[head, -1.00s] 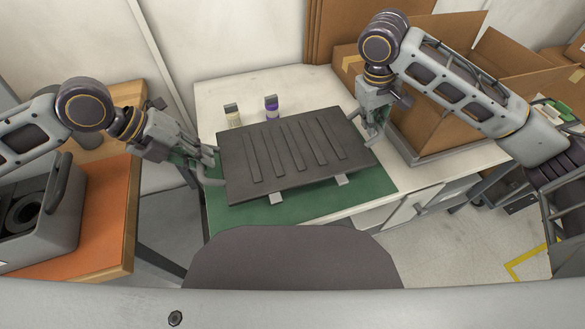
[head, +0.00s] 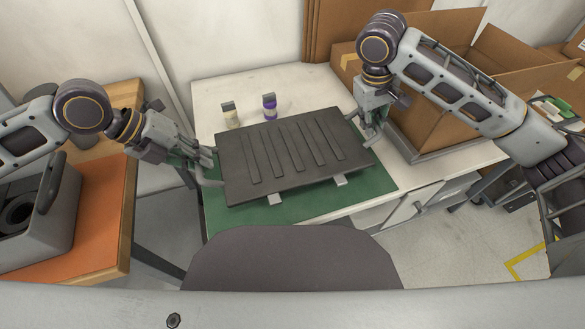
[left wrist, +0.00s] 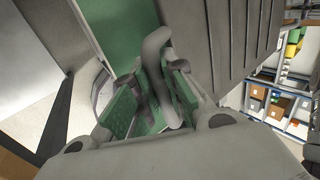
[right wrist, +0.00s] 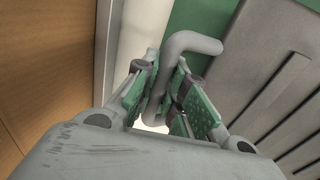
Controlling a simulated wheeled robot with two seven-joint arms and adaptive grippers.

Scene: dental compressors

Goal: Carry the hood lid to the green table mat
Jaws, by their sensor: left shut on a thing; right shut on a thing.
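The hood lid (head: 290,155) is a dark grey ribbed panel over the green table mat (head: 300,203). It covers much of the mat; whether it touches the mat cannot be told. My left gripper (head: 205,170) is shut on the lid's bent grey handle at the left edge, and the handle (left wrist: 160,70) shows between its green pads in the left wrist view. My right gripper (head: 370,130) is shut on the handle at the right edge; this handle (right wrist: 190,45) shows in the right wrist view.
Open cardboard boxes (head: 440,110) stand at the right. An orange-topped bench (head: 100,220) with a grey case (head: 35,215) is at the left.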

